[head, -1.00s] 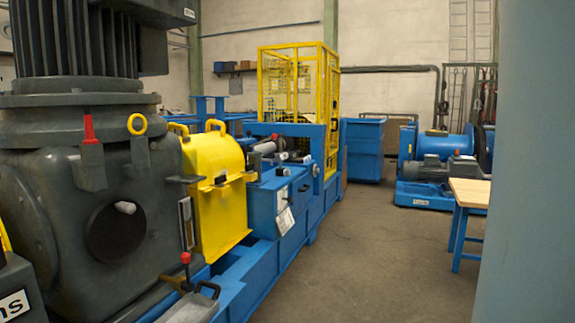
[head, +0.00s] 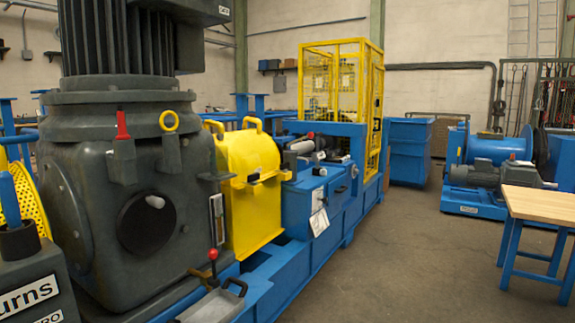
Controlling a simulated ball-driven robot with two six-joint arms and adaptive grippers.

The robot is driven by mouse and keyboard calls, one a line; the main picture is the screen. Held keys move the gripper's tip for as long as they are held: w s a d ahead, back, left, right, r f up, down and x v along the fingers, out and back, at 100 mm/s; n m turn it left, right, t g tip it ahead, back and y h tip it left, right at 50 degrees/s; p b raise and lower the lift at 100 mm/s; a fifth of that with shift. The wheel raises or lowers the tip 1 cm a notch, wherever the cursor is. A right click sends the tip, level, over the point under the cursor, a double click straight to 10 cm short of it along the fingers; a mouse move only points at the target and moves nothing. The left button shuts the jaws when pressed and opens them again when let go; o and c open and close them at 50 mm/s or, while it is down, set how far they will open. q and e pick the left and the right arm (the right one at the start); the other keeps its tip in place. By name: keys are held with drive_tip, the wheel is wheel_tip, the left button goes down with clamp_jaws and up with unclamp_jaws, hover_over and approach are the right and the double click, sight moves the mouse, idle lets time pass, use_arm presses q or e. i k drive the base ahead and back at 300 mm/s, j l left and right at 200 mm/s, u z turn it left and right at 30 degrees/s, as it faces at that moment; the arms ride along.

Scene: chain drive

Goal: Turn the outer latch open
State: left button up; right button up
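A yellow chain guard (head: 252,222) with handles on top stands beside the big dark gearbox, left of centre in the head view. A small dark latch-like fitting (head: 253,178) sits on the front edge of its lid. Neither of my grippers is in view, and nothing of mine touches the guard.
The dark gearbox (head: 90,215) fills the left. A red-knobbed lever (head: 213,256) stands low in front of the guard. A blue machine bed (head: 290,285) runs back to a yellow cage (head: 312,85). A wooden-topped table (head: 540,205) is at right. Open floor lies between.

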sight(284, 167)
drive_tip(key=u, duration=0.4)
drive_tip(key=i+l+u, duration=0.3)
drive_tip(key=u, duration=0.15)
drive_tip(key=i+l+u, duration=0.35)
drive_tip(key=u, duration=0.15)
